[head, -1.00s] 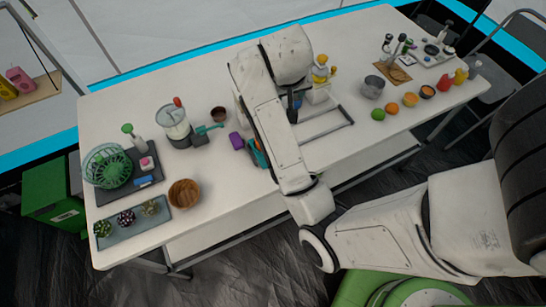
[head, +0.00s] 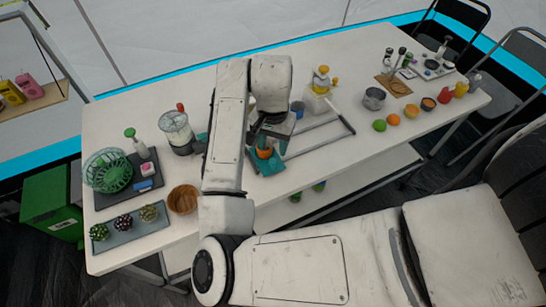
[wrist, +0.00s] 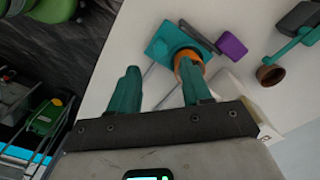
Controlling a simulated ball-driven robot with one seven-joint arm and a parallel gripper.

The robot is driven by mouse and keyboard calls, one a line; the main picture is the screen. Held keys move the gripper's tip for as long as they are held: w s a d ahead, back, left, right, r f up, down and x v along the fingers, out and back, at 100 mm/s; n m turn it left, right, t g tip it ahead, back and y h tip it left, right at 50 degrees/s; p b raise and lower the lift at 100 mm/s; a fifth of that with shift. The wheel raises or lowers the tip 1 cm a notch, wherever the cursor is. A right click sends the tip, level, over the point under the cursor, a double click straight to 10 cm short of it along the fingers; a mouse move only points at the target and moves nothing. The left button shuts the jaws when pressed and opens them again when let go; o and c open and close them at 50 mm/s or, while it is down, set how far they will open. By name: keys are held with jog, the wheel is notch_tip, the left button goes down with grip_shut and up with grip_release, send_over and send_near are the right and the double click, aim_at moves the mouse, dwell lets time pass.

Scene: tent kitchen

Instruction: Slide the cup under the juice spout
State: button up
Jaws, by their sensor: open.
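My gripper (wrist: 158,66) is open, with two teal fingers apart and nothing seen between them. In the wrist view, an orange cylindrical piece (wrist: 189,63) stands just beyond the right finger, on or beside a flat teal piece (wrist: 161,45). I cannot tell whether the finger touches it. The orange piece (head: 265,153) also shows below the gripper in the head view. A small brown cup (wrist: 270,77) stands to the right in the wrist view. In the head view, a white stand with a yellow top (head: 321,80) may be the juice dispenser. Its spout cannot be made out.
A purple block (wrist: 231,46) lies near the teal piece. A grey rail frame (head: 330,137) lies right of my gripper. A metal pot (head: 373,98) and several fruits (head: 393,119) stand farther right. A blender (head: 177,132) and wooden bowl (head: 183,199) stand left. The table's front middle is clear.

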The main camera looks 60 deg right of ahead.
aim_at(273, 160)
notch_tip(273, 160, down, 7)
jog(key=shift+r, duration=0.2)
jog(key=shift+c, duration=0.3)
grip_shut()
dwell(0.4)
